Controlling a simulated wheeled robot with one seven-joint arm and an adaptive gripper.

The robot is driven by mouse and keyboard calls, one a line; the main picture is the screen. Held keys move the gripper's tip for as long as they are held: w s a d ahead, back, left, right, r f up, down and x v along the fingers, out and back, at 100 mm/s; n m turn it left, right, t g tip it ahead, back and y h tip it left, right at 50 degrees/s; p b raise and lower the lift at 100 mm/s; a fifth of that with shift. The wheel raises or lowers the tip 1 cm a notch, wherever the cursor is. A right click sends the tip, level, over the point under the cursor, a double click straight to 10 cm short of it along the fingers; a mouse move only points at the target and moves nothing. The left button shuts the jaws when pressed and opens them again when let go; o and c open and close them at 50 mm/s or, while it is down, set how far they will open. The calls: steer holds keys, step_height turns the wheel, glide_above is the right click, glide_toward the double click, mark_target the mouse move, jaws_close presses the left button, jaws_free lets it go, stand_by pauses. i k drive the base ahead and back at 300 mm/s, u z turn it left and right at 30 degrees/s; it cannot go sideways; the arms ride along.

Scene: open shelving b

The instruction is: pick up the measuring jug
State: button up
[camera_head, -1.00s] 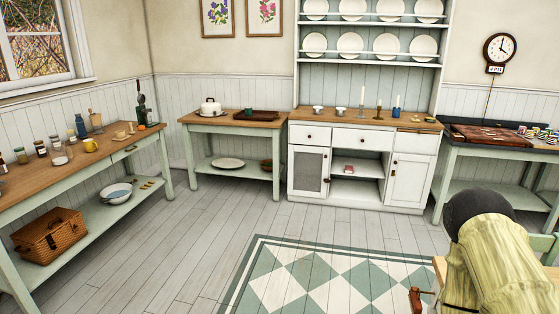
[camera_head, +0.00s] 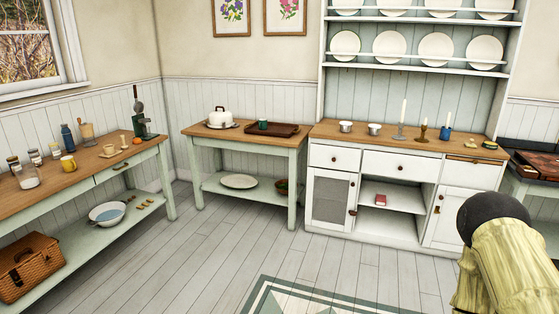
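A clear glass vessel (camera_head: 27,177), which looks like the measuring jug, stands near the front edge of the wooden-topped bench (camera_head: 85,170) at the left. It is small in view, so its handle and markings cannot be made out. A yellow mug (camera_head: 68,163) stands to its right. My gripper is not in view, and nothing visible touches the vessel.
A basket (camera_head: 28,268) and bowl (camera_head: 107,214) are below. Open floor (camera_head: 190,265) lies ahead. A dark-topped yellowish shape (camera_head: 490,265) blocks the lower right.

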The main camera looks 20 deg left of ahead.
mark_target(26, 174)
steer(key=u, duration=0.35)
steer(key=i, duration=1.55)
steer(key=u, duration=1.55)
steer(key=i, duration=1)
steer(key=u, duration=0.9)
